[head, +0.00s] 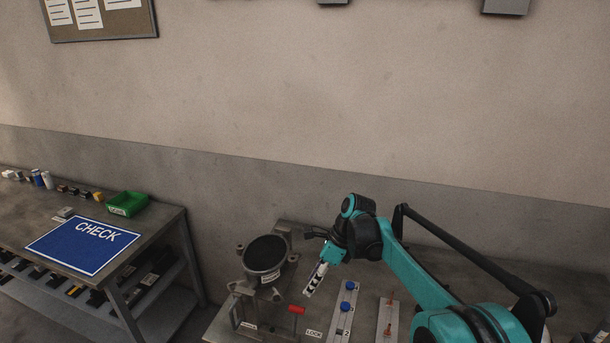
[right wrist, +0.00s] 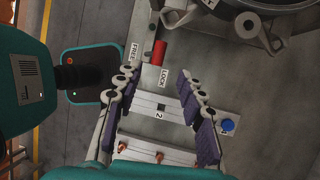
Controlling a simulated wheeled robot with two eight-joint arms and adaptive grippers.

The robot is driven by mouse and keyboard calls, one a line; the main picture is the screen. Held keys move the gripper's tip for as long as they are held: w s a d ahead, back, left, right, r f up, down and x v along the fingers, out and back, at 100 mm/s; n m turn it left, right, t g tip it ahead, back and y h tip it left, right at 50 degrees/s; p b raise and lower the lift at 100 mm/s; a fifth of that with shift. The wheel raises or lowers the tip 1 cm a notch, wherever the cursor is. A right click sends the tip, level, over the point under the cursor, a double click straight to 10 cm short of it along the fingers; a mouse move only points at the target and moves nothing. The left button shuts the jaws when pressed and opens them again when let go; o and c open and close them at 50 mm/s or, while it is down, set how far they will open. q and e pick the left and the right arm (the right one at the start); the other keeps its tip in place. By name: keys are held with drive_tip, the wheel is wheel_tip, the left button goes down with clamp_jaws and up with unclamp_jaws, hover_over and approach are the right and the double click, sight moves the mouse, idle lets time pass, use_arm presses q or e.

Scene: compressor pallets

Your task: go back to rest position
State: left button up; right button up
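My right gripper (head: 314,281) is over the workbench in the head view, at the end of the teal arm coming in from the right. In the right wrist view its two fingers (right wrist: 157,80) are spread apart with nothing between them. A red handle (head: 296,310) is near the LOCK label; it also shows in the right wrist view (right wrist: 159,52), beyond the fingertips, between the FREE and LOCK labels. The gripper appears apart from it. My left gripper is in neither view.
A dark round compressor (head: 265,254) sits in a metal fixture left of my gripper. A strip with blue knobs (head: 346,306) and a plate with copper-coloured pegs (head: 388,316) are nearby. Left stands a table with a blue CHECK mat (head: 80,247) and a green bin (head: 128,204).

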drive_tip(key=s+d+f+n+t+h+b, duration=0.1)
drive_tip(key=s+d+n+t, duration=0.1)
drive_tip(key=s+d+n, duration=0.3)
drive_tip(key=s+d+f+n+t+h+b, duration=0.1)
drive_tip(key=s+d+n+t+h, duration=0.1)
drive_tip(key=s+d+n, duration=0.3)
drive_tip(key=s+d+f+n+t+h+b, duration=0.1)
drive_tip(key=s+d+n, duration=0.4)
drive_tip(key=s+n, duration=0.6)
drive_tip(key=s+t+h, duration=0.1)
drive_tip(key=s+t, duration=0.1)
drive_tip(key=s, duration=0.2)
drive_tip(key=shift+s+f+n+t, duration=0.15)
drive_tip(key=shift+s+n+t, duration=0.15)
drive_tip(key=shift+t, duration=0.1)
drive_tip(key=shift+a, duration=0.1)
